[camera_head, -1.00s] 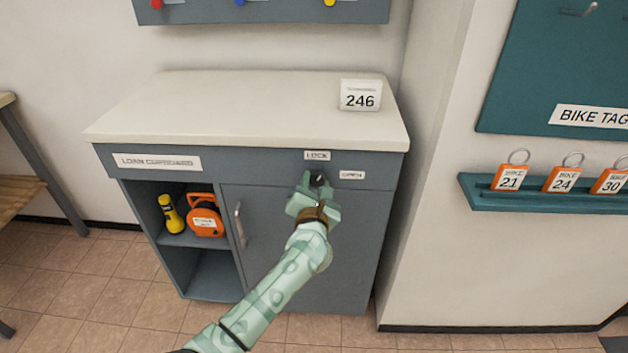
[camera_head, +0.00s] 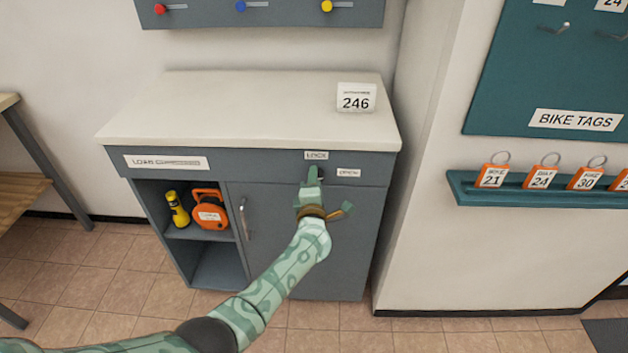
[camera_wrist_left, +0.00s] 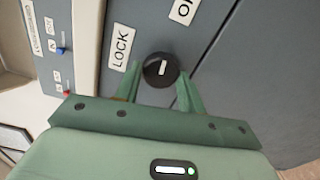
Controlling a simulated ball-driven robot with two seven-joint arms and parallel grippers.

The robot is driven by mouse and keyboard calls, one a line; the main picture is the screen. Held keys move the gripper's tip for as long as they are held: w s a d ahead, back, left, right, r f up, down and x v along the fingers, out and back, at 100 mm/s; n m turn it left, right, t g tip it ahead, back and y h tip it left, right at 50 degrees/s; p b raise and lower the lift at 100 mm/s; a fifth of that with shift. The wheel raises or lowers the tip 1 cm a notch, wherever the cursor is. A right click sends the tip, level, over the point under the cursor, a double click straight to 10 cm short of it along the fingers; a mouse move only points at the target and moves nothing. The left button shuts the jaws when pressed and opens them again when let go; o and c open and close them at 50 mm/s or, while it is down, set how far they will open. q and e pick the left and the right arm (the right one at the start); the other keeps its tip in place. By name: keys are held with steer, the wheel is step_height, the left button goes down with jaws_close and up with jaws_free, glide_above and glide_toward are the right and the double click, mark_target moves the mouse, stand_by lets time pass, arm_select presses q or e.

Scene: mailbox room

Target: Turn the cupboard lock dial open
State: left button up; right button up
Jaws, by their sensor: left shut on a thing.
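The loan cupboard (camera_head: 345,255) is grey with a pale top. On its front, a LOCK label (camera_head: 316,155) sits above an OPEN label (camera_head: 348,173) to the right. My left gripper (camera_head: 312,178) is at the lock dial and largely hides it in the head view. In the left wrist view the round black dial (camera_wrist_left: 160,70) sits between the fingers, which are shut on it. Its white mark stands nearly upright there, crosswise to the direction of the LOCK label (camera_wrist_left: 122,46) and running roughly towards the OPEN label (camera_wrist_left: 186,9). My right gripper is out of view.
The cupboard door has a vertical handle (camera_head: 243,218). The open shelf holds a yellow torch (camera_head: 177,208) and an orange item (camera_head: 209,209). A 246 sign (camera_head: 356,98) stands on top. A teal ledge (camera_head: 540,192) with orange tags is at right.

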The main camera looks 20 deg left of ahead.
arm_select(q)
steer(key=shift+m, duration=0.8)
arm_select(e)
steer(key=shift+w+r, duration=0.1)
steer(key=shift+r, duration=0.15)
arm_select(q)
steer(key=shift+f, duration=0.1)
steer(key=o, duration=1)
steer(key=shift+c, duration=0.2)
steer(key=shift+p, duration=0.3)
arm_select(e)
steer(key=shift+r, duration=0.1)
arm_select(q)
steer(key=p+v, duration=0.8)
steer(key=v, duration=0.8)
steer(key=shift+s, duration=0.15)
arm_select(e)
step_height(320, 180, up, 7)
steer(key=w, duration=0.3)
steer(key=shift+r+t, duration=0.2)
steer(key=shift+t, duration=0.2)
